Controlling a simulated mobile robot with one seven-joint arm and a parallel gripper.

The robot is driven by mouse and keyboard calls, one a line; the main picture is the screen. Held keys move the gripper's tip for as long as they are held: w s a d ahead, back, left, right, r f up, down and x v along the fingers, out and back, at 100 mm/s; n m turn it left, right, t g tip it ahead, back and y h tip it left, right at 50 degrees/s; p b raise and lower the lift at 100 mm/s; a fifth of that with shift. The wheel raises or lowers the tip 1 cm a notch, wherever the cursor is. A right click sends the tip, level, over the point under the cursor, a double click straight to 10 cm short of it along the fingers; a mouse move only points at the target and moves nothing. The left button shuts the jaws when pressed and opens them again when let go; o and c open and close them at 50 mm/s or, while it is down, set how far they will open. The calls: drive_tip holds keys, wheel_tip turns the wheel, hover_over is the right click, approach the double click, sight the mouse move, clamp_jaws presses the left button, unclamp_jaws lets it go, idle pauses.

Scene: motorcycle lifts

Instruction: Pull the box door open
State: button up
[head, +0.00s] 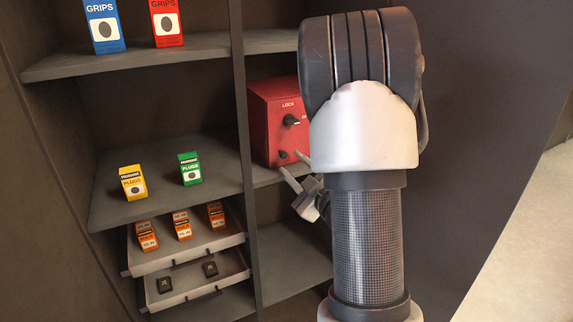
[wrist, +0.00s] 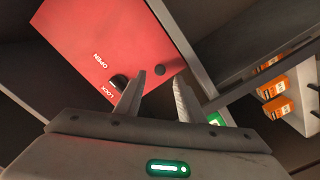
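The red box (head: 268,112) stands on a shelf, and its door is its front face (wrist: 105,45), which looks shut. The door has a black dial (head: 291,120) between LOCK and OPEN labels; its pointer seems turned toward the OPEN side. In the wrist view the dial (wrist: 119,82) is partly behind a finger. A small dark round knob (wrist: 160,70) sits low on the door; it also shows in the head view (head: 283,155). My gripper (wrist: 159,77) is open and empty, its fingertips to either side of the knob in the wrist picture. Contact cannot be told.
A grey upright panel (head: 242,130) stands left of the box. Left of it are shelves with a yellow plugs box (head: 132,182), a green plugs box (head: 190,168), and trays (head: 195,285) with small orange boxes. My arm covers the right side of the shelving.

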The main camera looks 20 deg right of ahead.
sight(284, 156)
drive_tip(key=shift+w+a, duration=0.1)
drive_tip(key=shift+w, duration=2.25)
clamp_jaws()
